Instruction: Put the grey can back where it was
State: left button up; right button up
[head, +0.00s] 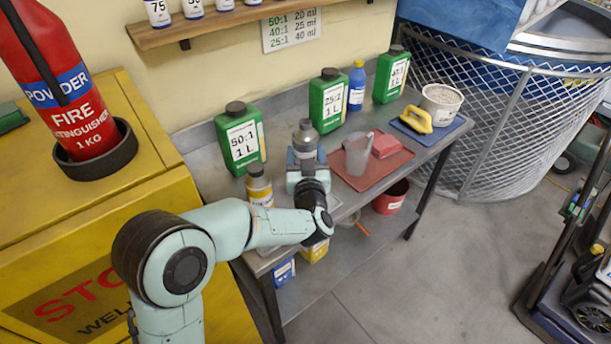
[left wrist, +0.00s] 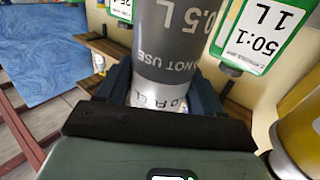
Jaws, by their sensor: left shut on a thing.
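The grey can (head: 305,134) stands upright in my left gripper (head: 305,158), in front of the gap between the 50:1 jug and the middle jug in the head view. In the left wrist view the grey can (left wrist: 178,45) fills the top middle, with "0.5 L" and "DO NOT USE" printed on it. The left gripper's dark fingers (left wrist: 163,95) are closed on its two sides. My gripper hides the can's lower part in the head view, so I cannot tell whether it touches the bench. My right gripper is not in view.
Green jugs (head: 241,138) line the bench (head: 205,160), with a blue bottle (head: 357,86) among them. A yellow-labelled bottle (head: 259,186) stands close left of my gripper. A wall shelf (head: 205,28) holds several small cans.

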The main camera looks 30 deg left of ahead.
pick_arm(q)
jog(key=shift+f+b, duration=0.3)
jog(key=shift+f, duration=2.6)
jog(key=shift+f, duration=0.1)
jog(key=shift+f, duration=0.15)
jog(key=o, duration=1.1)
jog(key=shift+r, duration=0.4)
jog(key=b+v, duration=0.1)
jog(key=v, duration=1.1)
jog(key=shift+f, duration=0.15)
